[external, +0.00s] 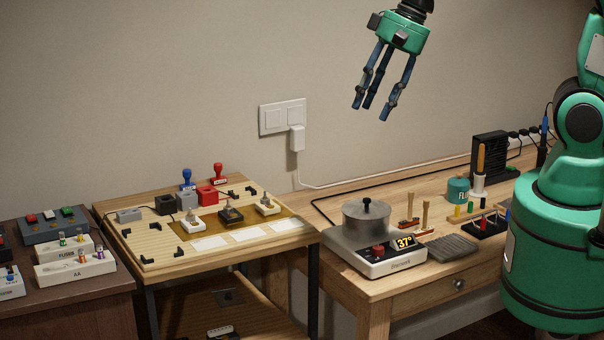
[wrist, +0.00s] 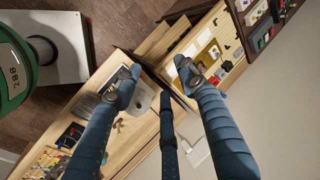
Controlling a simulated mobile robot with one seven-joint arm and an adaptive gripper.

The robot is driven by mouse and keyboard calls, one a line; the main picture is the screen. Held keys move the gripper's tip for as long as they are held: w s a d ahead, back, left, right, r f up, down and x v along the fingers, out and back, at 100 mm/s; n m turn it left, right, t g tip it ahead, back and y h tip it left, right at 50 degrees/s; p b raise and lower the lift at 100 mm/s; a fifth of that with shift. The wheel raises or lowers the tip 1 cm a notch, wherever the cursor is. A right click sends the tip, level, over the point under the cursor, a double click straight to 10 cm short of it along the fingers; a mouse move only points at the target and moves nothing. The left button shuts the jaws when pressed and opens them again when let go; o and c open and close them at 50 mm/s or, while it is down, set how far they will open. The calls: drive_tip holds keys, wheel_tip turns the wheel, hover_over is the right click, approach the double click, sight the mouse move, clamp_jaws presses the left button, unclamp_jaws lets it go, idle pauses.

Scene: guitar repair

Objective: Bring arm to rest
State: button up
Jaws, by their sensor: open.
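My gripper (external: 377,106) hangs high in front of the wall, at the top of the external view. Its three dark blue fingers point down and are spread open with nothing between them. In the wrist view my gripper (wrist: 157,85) shows its fingers reaching over the furniture far below, touching nothing. My green arm stands at the right of the external view; part of the link to the gripper is out of frame.
Below are a wooden desk (external: 376,285) with a hot plate device (external: 378,255), a metal pot (external: 366,218) and several tools, and a lower workbench (external: 148,262) with stamps and small blocks. A wall socket (external: 282,117) with plug is behind. The air around the gripper is clear.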

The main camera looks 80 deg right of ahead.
drive_tip(key=s+d+r+n+h+b, duration=0.1)
drive_tip(key=s+r+n+b, duration=0.1)
drive_tip(key=s+r+n, duration=0.2)
drive_tip(key=s+d+r+n+t+h+b, duration=0.1)
drive_tip(key=s+r+n, duration=0.3)
drive_tip(key=s, duration=0.7)
wheel_tip(320, 180, up, 2)
drive_tip(key=shift+d+n+b, duration=0.3)
drive_tip(key=shift+d+b, duration=0.25)
drive_tip(key=shift+b, duration=0.25)
